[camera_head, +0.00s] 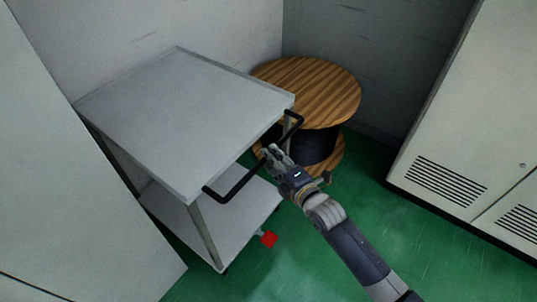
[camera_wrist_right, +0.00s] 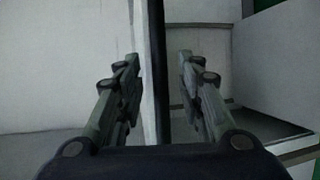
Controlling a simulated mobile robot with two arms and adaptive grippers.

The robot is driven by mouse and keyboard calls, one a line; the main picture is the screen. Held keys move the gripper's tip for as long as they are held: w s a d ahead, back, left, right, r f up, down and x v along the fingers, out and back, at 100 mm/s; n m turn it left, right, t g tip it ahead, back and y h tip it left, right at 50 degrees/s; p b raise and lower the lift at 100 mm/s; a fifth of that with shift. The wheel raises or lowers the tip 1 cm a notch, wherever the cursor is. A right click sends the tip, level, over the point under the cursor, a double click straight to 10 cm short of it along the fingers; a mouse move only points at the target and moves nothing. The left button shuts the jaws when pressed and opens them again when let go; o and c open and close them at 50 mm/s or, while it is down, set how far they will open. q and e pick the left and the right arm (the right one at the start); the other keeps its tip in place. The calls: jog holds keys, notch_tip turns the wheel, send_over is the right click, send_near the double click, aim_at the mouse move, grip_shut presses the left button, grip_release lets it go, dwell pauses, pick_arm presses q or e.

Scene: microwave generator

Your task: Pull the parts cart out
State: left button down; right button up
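The parts cart (camera_head: 185,110) is a grey two-shelf cart, standing at the left against the wall. Its black bar handle (camera_head: 236,186) runs along the cart's right side. My right gripper (camera_head: 270,153) is at the handle, near the middle of the bar. In the right wrist view my right gripper (camera_wrist_right: 160,85) is open, its fingers apart on either side of the dark handle bar (camera_wrist_right: 154,70). A gap shows between the bar and the right finger. Whether the left finger touches the bar I cannot tell. My left gripper is not in view.
A wooden cable reel (camera_head: 310,85) stands close behind the cart in the corner. A grey vented cabinet (camera_head: 460,130) is at the right, and a pale panel (camera_head: 60,190) at the left. Green floor (camera_head: 390,225) is clear at lower right.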

jog(key=shift+x, duration=1.35)
grip_shut()
